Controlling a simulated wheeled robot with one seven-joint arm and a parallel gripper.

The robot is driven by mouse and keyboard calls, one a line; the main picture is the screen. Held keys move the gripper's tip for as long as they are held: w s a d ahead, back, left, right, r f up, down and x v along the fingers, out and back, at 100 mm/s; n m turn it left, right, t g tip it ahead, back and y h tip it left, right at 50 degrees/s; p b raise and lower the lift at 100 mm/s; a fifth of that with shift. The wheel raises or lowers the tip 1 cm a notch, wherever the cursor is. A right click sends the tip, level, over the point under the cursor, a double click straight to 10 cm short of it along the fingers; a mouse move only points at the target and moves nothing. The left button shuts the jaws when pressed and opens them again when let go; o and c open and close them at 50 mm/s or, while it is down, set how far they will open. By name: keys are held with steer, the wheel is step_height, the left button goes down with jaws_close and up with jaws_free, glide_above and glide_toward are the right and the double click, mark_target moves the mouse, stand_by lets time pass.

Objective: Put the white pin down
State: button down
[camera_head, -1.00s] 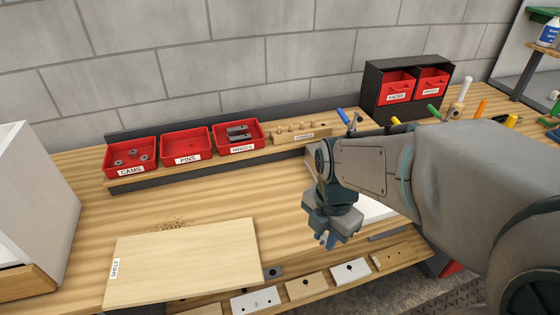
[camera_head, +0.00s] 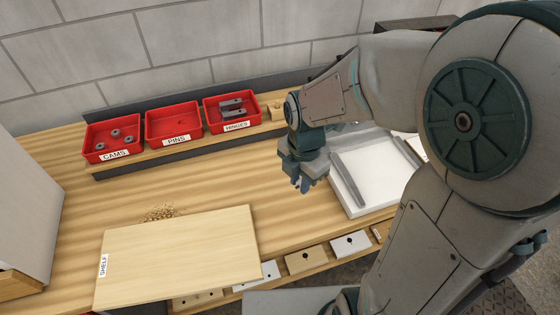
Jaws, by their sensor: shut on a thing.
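My gripper (camera_head: 302,187) points down over the bench, left of a white panel or tray (camera_head: 378,196). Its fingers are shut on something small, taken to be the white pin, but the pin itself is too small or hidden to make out. The red bin labelled PINS (camera_head: 176,141) stands at the back and looks almost empty. The gripper is to the right of this bin and nearer to me.
Red bins labelled CAMS (camera_head: 113,154) and HINGES (camera_head: 236,126) flank the pin bin. The shelf board (camera_head: 185,255) lies at the front left, with a small brown pile (camera_head: 160,213) behind it. Bare wooden bench (camera_head: 225,180) lies between the bins and board.

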glide_above(281, 193)
step_height(281, 193, down, 4)
steer(key=shift+r, duration=0.15)
steer(key=shift+f, duration=1.9)
steer(key=shift+f, duration=0.15)
steer(key=c, duration=1.3)
jaws_free()
